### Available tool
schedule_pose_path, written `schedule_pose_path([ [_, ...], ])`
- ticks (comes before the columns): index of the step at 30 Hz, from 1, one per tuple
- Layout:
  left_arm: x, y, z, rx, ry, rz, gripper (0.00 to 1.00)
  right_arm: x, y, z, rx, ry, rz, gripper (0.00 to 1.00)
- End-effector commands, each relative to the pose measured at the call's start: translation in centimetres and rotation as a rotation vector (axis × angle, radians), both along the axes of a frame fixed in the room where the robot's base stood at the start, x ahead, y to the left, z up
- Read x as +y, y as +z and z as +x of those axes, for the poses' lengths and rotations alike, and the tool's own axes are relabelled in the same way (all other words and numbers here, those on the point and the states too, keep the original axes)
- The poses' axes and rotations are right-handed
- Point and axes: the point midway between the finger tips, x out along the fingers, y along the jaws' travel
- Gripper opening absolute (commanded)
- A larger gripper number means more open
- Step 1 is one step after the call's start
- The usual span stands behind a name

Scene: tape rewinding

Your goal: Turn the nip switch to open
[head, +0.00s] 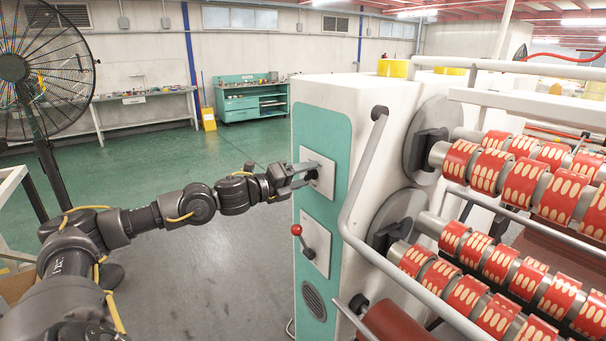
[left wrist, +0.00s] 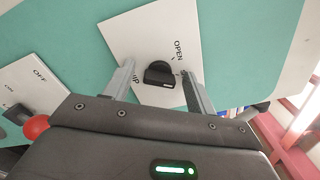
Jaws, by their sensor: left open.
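The nip switch is a black knob (left wrist: 160,74) on a white square plate (left wrist: 136,40) in the left wrist view. The word OPEN is printed on the plate beside the knob, and a partly covered label sits near the left finger. My left gripper (head: 311,174) is open in front of the plate. In the left wrist view its fingers (left wrist: 157,82) stand on both sides of the knob with gaps. Contact cannot be told. My right gripper is not in view.
Below the switch is a second plate (head: 316,258) with a red-ball lever (head: 297,230); it reads OFF in the left wrist view. A grey rail (head: 352,200) runs right of the panel. Rollers with red tape (head: 520,184) fill the right. Open floor (head: 215,265) lies left.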

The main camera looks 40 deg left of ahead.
Motion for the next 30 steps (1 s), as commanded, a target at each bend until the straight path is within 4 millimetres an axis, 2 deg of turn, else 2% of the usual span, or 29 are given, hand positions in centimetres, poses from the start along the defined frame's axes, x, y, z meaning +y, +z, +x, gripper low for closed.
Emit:
schedule_pose_path([
  [4,0.01,-0.02,-0.01,0.0,0.0,0.0,0.56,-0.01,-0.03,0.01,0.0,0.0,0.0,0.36],
  [5,0.02,-0.02,-0.02,0.0,0.0,0.0,0.54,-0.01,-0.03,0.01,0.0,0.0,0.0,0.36],
  [15,0.02,-0.02,-0.03,0.0,0.0,0.0,0.12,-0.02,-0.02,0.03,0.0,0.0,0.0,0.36],
  [23,0.03,-0.07,-0.02,0.01,0.001,-0.029,0.12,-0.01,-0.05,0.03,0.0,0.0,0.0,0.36],
  [30,0.06,-0.11,-0.01,0.048,0.001,-0.156,0.12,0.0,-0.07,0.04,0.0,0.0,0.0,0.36],
])
